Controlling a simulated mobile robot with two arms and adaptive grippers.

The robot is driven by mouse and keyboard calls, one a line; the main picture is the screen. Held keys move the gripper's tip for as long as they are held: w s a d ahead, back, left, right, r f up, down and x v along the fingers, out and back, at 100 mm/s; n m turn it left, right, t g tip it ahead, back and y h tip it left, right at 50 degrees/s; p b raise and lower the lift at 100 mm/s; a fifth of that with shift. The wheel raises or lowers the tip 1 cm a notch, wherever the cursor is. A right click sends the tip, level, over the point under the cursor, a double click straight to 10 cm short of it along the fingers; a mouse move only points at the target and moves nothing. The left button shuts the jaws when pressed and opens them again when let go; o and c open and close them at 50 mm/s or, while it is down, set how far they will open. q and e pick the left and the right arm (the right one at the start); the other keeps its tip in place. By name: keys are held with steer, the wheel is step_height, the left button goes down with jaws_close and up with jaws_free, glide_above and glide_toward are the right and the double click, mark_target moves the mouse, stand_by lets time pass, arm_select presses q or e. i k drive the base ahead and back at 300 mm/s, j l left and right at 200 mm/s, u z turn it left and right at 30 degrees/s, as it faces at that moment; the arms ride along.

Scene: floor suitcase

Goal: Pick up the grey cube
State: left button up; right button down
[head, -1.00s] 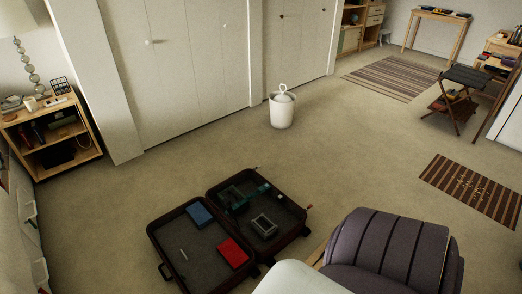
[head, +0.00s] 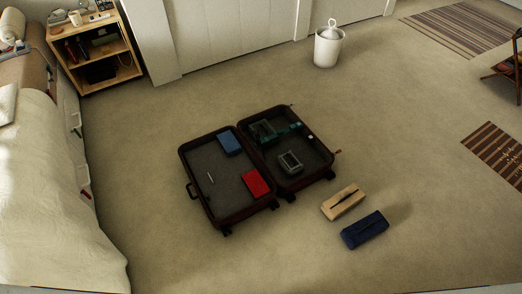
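An open dark suitcase (head: 213,208) lies flat on the carpet near the middle of the head view. In its right half sits a small grey box-like object (head: 290,161) with a pale rim; it may be the grey cube, but it is too small to tell. Behind it in the same half lie dark teal items (head: 266,131). The left half holds a blue block (head: 229,142), a red block (head: 255,183) and a thin pale stick (head: 210,178). Neither of my grippers is in view.
A tan box (head: 341,204) and a dark blue box (head: 365,230) lie on the floor right of the suitcase. A bed (head: 50,210) bounds the left, and a wooden shelf (head: 100,78) and white bin (head: 327,49) stand behind. Carpet around the suitcase is mostly clear.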

mark_target(290, 162)
steer(key=i+l+z, duration=0.15)
steer(key=l+z, duration=0.35)
steer(key=i+l+z, duration=0.25)
steer(key=z, duration=0.25)
steer(key=i+l+z, duration=0.2)
steer(key=z, duration=0.3)
steer(key=i+l+z, duration=0.1)
steer(key=i+z, duration=0.4)
steer(key=i+l+z, duration=0.15)
steer(key=i+z, duration=0.25)
steer(key=i, duration=0.3)
steer(key=i+u, duration=0.4)
steer(key=i, duration=0.35)
steer(key=i+l+u, duration=0.2)
steer(key=i+u, duration=0.25)
steer(key=i, duration=0.3)
steer(key=i+j+u, duration=0.25)
steer(key=u, duration=0.2)
steer(key=i+j+u, duration=0.1)
steer(key=i+u, duration=0.6)
steer(key=u, duration=0.25)
steer(key=i+l+u, duration=0.15)
steer(key=i+u, duration=0.3)
steer(key=i+l+u, duration=0.2)
steer(key=u, duration=0.3)
